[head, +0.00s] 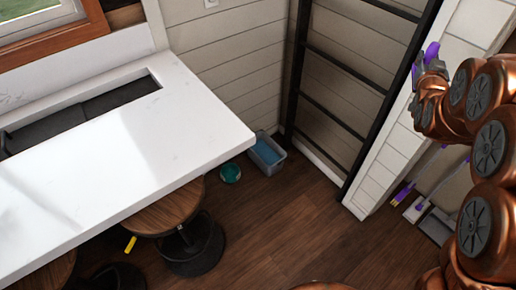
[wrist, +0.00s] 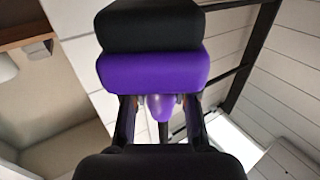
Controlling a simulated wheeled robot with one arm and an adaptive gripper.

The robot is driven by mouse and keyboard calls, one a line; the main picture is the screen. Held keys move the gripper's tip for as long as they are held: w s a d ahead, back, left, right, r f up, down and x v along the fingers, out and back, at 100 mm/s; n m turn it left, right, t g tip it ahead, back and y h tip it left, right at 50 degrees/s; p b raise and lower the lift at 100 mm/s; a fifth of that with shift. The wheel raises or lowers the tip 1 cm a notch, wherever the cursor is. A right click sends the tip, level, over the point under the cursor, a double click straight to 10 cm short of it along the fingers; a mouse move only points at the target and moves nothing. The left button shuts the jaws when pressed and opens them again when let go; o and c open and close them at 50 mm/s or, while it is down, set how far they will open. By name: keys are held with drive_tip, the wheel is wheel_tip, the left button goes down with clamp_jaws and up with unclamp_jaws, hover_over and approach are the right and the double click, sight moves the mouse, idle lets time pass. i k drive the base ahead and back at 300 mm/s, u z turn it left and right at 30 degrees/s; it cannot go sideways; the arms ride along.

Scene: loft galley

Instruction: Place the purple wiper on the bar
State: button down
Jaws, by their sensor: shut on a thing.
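The purple wiper (wrist: 152,72) is in my gripper in the wrist view, with a purple band, a black block beyond it and a purple handle part between the fingers. My gripper (wrist: 160,108) is shut on it. In the head view my gripper (head: 428,72) is raised at the upper right, near the tiled wall end, and a bit of the purple wiper (head: 432,50) shows above it. The bar (head: 120,150) is the white counter on the left of the head view, well apart from my gripper. Its near top is bare.
A black ladder (head: 345,125) stands between my gripper and the bar. Wooden stools (head: 165,215) are tucked under the bar edge. A grey bin (head: 267,152) and a teal bowl (head: 230,173) are on the floor. Purple-ended cleaning tools (head: 405,192) lean at the right.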

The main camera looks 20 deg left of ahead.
sight(163, 150)
drive_tip(key=k, duration=1.05)
drive_tip(key=u, duration=2.55)
drive_tip(key=i, duration=0.5)
drive_tip(key=u, duration=0.05)
